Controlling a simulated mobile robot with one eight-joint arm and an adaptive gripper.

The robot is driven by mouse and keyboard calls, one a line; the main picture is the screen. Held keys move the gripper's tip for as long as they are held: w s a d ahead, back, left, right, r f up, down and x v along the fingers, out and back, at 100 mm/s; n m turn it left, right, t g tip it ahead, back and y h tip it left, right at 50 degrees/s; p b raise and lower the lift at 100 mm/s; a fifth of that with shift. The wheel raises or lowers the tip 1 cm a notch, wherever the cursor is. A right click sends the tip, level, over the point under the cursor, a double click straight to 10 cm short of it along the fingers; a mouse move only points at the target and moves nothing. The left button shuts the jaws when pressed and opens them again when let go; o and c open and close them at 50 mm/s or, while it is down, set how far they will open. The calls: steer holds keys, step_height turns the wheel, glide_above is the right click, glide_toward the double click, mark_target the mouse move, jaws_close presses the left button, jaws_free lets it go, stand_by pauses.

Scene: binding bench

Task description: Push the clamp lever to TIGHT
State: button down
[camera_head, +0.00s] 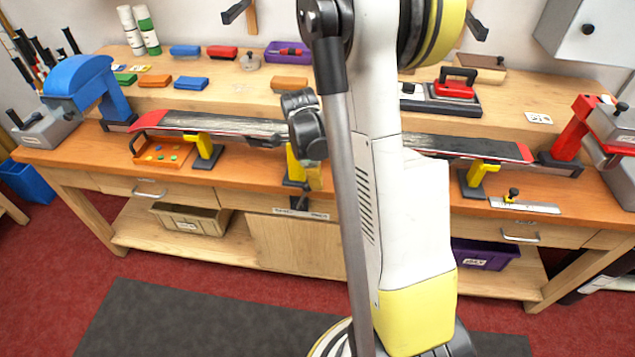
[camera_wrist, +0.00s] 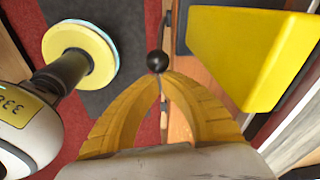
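The clamp lever's round black knob (camera_wrist: 158,61) is in the upper middle of the wrist view. My gripper (camera_wrist: 162,76) has two curved yellow fingers whose tips come together right at the near side of the knob. The knob is not between the fingers; whether the tips touch it I cannot tell. A yellow clamp block (camera_wrist: 250,52) stands to the right of the fingers.
A ski (camera_head: 222,124) lies across the yellow stands, its middle behind my arm. An orange tray (camera_head: 160,150) sits at the left, a ruler (camera_head: 526,206) at the right. A blue vise (camera_head: 82,86) and a red vise (camera_head: 580,130) flank the bench (camera_head: 250,172).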

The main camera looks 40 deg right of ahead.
step_height(320, 180, up, 10)
steer(key=p, duration=0.4)
steer(key=shift+w+a+f, duration=0.2)
steer(key=shift+w+f, duration=0.05)
